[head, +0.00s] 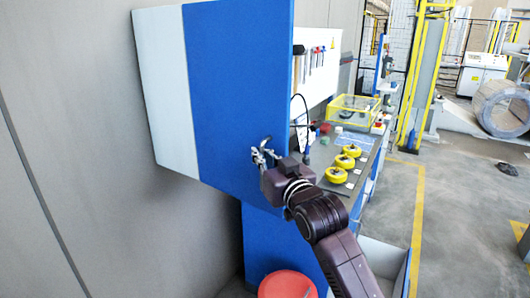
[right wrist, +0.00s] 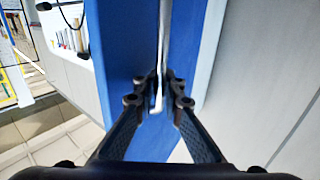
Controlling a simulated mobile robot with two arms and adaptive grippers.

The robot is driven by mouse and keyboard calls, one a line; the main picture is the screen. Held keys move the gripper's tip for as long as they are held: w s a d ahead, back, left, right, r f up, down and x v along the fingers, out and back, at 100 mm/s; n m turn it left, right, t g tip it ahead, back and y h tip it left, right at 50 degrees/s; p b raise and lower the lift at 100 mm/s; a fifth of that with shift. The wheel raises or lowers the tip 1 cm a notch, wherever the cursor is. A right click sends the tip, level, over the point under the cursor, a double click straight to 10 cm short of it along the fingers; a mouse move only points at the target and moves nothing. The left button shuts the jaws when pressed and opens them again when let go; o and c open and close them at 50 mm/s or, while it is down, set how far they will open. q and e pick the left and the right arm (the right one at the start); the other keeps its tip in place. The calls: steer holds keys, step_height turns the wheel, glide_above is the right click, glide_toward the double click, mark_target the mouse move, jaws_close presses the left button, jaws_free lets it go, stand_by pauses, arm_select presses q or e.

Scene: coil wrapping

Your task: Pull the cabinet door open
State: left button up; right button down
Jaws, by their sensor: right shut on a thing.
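The cabinet (head: 160,80) is against the grey wall at the left, with a pale side and a broad blue door (head: 235,75). In the head view my right gripper (head: 262,152) is at the lower right part of the blue door. In the right wrist view its fingers (right wrist: 159,88) are closed on a narrow pale upright piece, which looks like the door handle (right wrist: 158,95), with blue panel (right wrist: 120,60) on both sides. The fingers hide part of the handle. How far the door stands open is hard to tell. My left gripper is not in view.
A workbench (head: 335,205) with yellow round items (head: 337,174) stands to the right of the cabinet, below a tool board (head: 325,65). A red bin (head: 287,285) is on the floor below. Open grey floor (head: 460,220) lies to the right.

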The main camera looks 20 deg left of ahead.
steer(key=shift+w+d+f, duration=0.1)
steer(key=shift+d+f, duration=0.05)
steer(key=shift+f, duration=0.15)
steer(key=c, duration=2.4)
jaws_free()
steer(key=shift+o, duration=0.3)
steer(key=shift+d+r, duration=0.2)
steer(key=shift+d, duration=0.05)
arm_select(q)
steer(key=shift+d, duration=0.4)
arm_select(e)
steer(key=v, duration=1.2)
